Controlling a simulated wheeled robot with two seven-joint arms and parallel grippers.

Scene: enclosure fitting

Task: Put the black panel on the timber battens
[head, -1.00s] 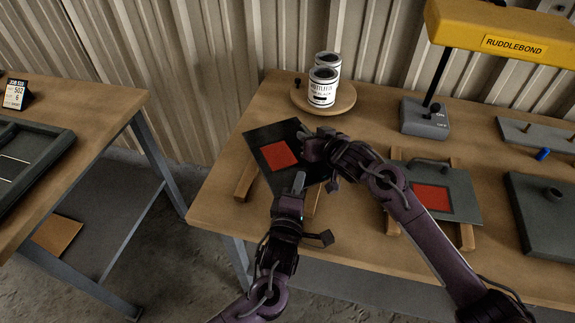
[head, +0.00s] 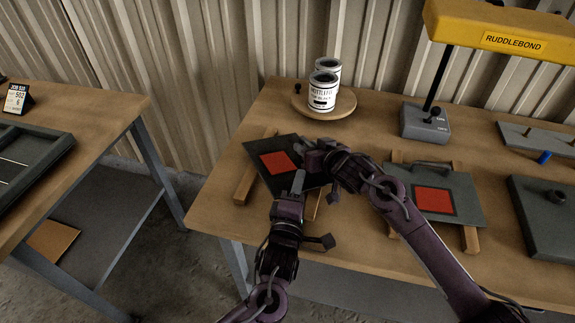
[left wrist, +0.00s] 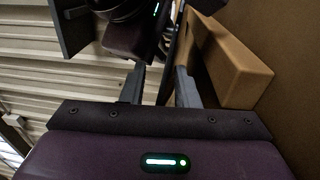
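The black panel (head: 307,176) with a red square (head: 278,163) lies about level over the left pair of timber battens (head: 246,184) in the head view. The other batten (head: 312,205) shows under its near right side. I cannot tell whether the panel touches them. My right gripper (head: 312,157) is at the panel's right part and appears shut on it; its fingertips are mostly hidden. My left gripper (head: 298,182) is at the panel's near edge.
A grey panel (head: 467,197) with a red square and a handle lies on battens to the right. Two white tins (head: 323,92) stand on a round wooden board (head: 345,105) behind. A yellow-headed press (head: 500,35) and grey blocks (head: 545,225) fill the bench's right side.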

